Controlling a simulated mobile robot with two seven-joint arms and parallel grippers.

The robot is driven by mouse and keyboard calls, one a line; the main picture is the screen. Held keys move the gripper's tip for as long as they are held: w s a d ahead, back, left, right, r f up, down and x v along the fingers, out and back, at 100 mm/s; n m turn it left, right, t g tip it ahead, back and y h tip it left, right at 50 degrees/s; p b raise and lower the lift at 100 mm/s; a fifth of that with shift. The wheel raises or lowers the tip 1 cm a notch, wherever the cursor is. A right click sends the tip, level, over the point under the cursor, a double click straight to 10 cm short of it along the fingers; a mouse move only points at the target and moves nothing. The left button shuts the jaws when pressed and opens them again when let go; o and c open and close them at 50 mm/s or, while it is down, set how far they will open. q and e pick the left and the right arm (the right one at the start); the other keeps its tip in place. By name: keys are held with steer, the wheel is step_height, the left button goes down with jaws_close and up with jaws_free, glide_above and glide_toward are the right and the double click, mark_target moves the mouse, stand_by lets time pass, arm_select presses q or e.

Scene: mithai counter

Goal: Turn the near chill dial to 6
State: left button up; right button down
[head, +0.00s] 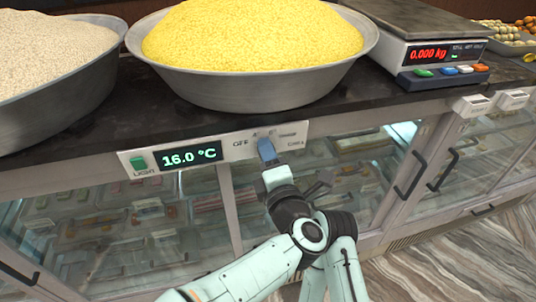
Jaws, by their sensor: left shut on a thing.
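The control panel (222,150) is a pale strip on the counter front, with a green display reading 16.0 °C. Its right part has small dial markings, with OFF readable at the left; the others are too small or partly covered to read surely. A blue piece at the dial's place (267,149) seems to be the chill knob, but my gripper covers most of it and its setting cannot be read. My left gripper (270,162) reaches up from below and is shut on the dial. My right gripper is not in view.
A metal bowl of yellow grains (250,88) and a bowl of pale grains (60,90) stand on the dark counter above. A scale (430,45) stands to the right. Glass cases with dark handles (410,175) lie below. The light switch (138,162) sits left of the display.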

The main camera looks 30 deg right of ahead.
arm_select(q)
steer(key=o, duration=1.1)
steer(key=shift+c, duration=0.2)
steer(key=b+v, duration=0.2)
steer(key=v, duration=1.1)
steer(key=shift+s, duration=0.2)
